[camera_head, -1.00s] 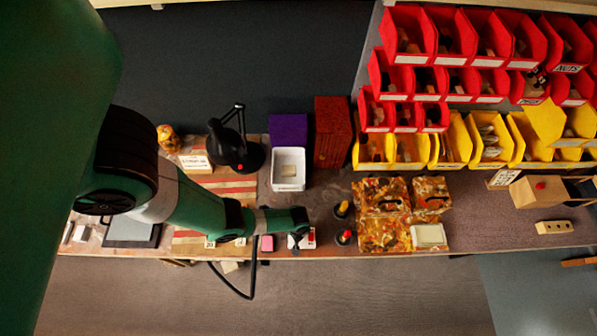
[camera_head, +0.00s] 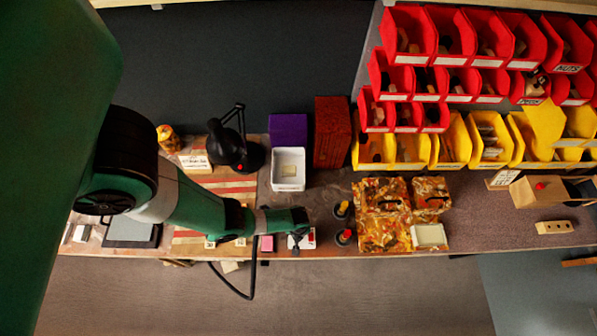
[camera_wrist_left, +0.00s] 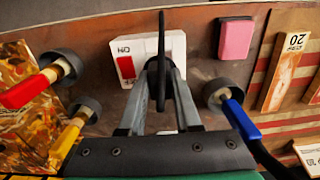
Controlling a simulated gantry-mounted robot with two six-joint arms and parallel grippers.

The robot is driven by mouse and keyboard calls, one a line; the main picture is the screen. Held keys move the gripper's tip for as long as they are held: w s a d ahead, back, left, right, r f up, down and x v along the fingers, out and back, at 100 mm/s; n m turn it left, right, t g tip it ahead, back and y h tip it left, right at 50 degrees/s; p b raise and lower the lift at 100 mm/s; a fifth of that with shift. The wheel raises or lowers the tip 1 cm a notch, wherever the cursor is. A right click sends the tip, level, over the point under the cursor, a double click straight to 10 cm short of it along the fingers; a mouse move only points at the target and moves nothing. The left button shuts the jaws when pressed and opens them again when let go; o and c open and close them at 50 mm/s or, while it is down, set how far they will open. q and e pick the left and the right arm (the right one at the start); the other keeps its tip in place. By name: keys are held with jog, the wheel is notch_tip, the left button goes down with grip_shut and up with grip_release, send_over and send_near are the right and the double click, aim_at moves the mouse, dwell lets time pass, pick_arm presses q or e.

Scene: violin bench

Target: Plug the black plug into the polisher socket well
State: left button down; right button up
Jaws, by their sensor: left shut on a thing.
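My left gripper (camera_head: 297,240) is over the white socket box (camera_head: 310,239) near the bench's front edge. In the left wrist view its fingers (camera_wrist_left: 160,75) are shut on the black plug (camera_wrist_left: 161,40), which shows edge-on as a thin dark upright shape. The white socket box (camera_wrist_left: 175,45) lies behind the plug and carries a red switch (camera_wrist_left: 126,67). The plug and fingers cover the middle of the box, so the well is hidden. I cannot tell whether the plug touches the box. My right gripper is not in view.
Grey cups with a red handle (camera_wrist_left: 24,91) and a yellow handle (camera_wrist_left: 66,142) stand on one side. A blue-handled tool (camera_wrist_left: 241,119) and pink block (camera_wrist_left: 236,39) are on the other. A black cable (camera_head: 252,280) hangs over the front edge. A white bin (camera_head: 288,158) stands behind.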

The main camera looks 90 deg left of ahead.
pick_arm(q)
jog(key=shift+f+b, duration=1.3)
jog(key=c, duration=0.5)
grip_release()
